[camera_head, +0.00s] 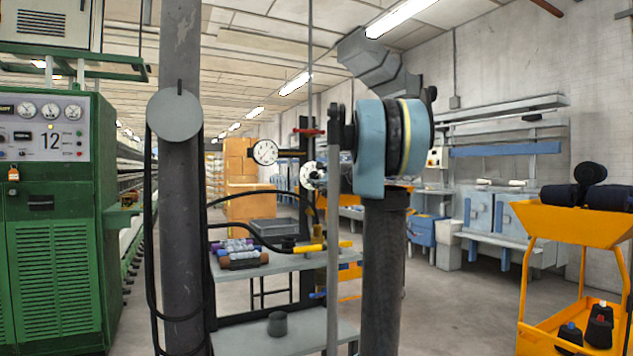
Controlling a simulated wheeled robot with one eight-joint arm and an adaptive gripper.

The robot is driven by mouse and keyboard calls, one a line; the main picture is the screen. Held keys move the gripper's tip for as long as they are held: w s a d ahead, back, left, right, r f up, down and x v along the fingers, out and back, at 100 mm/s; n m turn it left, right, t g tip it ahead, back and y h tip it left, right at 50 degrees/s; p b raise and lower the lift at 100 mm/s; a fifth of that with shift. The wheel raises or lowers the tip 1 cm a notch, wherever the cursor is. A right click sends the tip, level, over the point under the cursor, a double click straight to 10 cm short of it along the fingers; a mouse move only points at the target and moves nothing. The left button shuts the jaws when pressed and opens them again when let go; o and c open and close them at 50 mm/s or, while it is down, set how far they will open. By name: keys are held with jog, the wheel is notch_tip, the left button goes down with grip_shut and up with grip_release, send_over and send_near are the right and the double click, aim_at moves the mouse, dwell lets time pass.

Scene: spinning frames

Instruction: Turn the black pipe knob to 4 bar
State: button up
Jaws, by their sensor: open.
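A round white pressure gauge (265,152) with a black rim sits left of centre on a dark pipe (290,153). Its needle and numbers are too small to read. A red handle (309,132) is on the pipework just above and right of the gauge. A white round dial-like part (307,176) shows lower down, partly behind a grey rod. I cannot tell for certain which part is the black knob. My blue and black arm joint covers the space right of the pipework. I cannot make out my gripper in this view.
A green machine cabinet (55,225) is at left. A yellow cart (575,222) with dark spools is at right. Floor shows between the table and cart.

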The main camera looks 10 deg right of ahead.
aim_at(314, 176)
jog(key=shift+x, duration=1.35)
jog(key=c, duration=1.1)
jog(key=shift+n, duration=0.9)
jog(key=o, duration=1.1)
